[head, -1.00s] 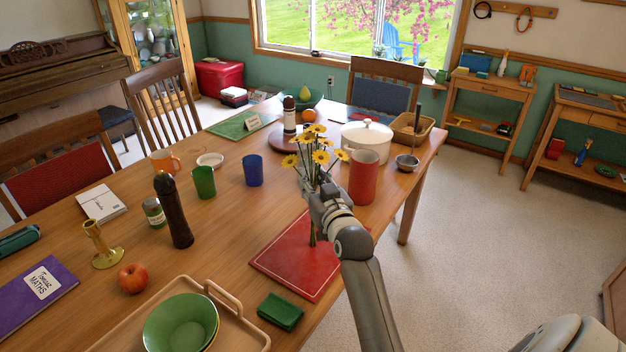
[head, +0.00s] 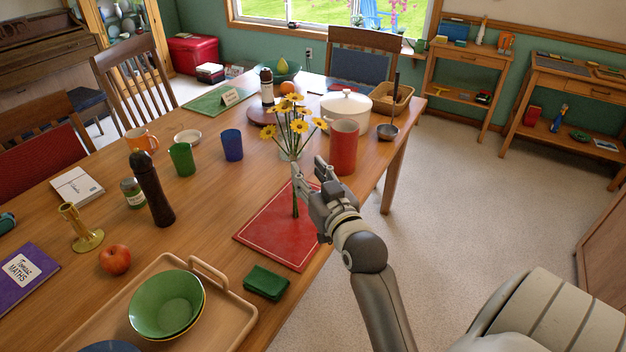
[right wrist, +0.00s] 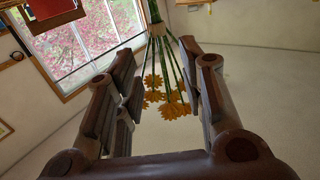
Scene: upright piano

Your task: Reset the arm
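My right gripper (head: 308,168) is above the table, just in front of a bunch of yellow flowers (head: 294,118). Its fingers are apart and I see nothing clamped between them. In the right wrist view the open gripper (right wrist: 165,85) frames the flowers (right wrist: 168,100), which appear upside down beyond the fingers. The green stems reach down past the gripper over a red mat (head: 275,243). The gripper partly hides the stems, and I cannot tell what supports them. My left gripper is not in view.
A red cup (head: 343,147) and white pot (head: 346,105) stand close behind the gripper. Floor right of the table is clear.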

